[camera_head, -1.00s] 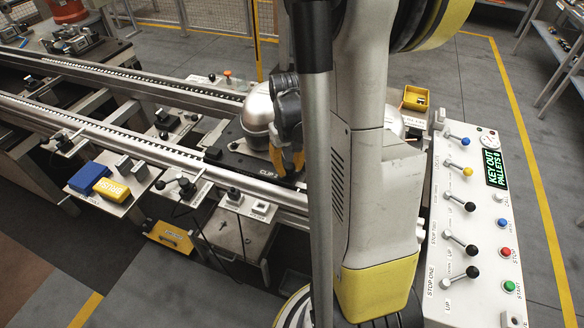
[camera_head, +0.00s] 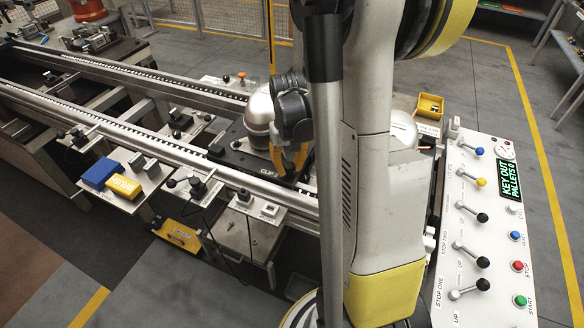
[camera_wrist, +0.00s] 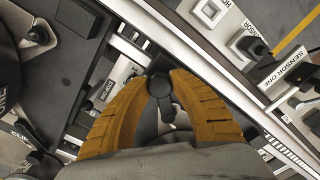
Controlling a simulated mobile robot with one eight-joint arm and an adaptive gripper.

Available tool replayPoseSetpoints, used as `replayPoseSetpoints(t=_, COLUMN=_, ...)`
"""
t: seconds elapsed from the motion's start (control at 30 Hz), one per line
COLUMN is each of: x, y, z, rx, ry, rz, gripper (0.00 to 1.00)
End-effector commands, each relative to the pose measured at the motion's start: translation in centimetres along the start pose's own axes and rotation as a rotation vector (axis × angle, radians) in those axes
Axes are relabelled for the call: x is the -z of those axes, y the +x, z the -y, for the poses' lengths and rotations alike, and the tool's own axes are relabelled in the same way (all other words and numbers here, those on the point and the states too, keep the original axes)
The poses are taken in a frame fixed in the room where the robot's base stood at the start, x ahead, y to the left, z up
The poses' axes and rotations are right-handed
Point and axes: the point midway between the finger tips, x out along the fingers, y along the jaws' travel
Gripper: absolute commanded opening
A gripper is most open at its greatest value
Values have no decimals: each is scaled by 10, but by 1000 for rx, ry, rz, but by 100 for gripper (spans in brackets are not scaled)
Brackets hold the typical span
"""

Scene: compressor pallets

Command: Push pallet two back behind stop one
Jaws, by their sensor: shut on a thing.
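A dark pallet (camera_head: 232,151) with a label starting "CLIP" sits on the conveyor rails and carries a silver dome (camera_head: 261,110). My gripper (camera_head: 289,172) is down at the pallet's right part, beside the dome. In the wrist view my gripper (camera_wrist: 160,82) has its yellow fingers closed on a small black knob (camera_wrist: 160,88). A white part with a label that seems to read "STOP ONE" (camera_wrist: 103,93) lies left of the fingers. In the head view, my arm hides the rails right of the gripper. A stop one lever (camera_head: 468,289) is on the console.
The white console (camera_head: 480,230) with several levers and buttons stands at the right. A sensor plate (camera_head: 250,203) and blue (camera_head: 100,172) and yellow (camera_head: 125,187) boxes line the near rail (camera_head: 150,146). The rails left of the pallet look clear.

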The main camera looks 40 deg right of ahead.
Motion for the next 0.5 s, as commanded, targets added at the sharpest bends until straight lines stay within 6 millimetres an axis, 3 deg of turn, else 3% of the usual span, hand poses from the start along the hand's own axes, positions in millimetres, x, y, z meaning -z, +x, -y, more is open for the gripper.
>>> replayPoseSetpoints(t=0.5, x=14, y=0, z=12, rx=0, ry=-1, rz=-2, gripper=0)
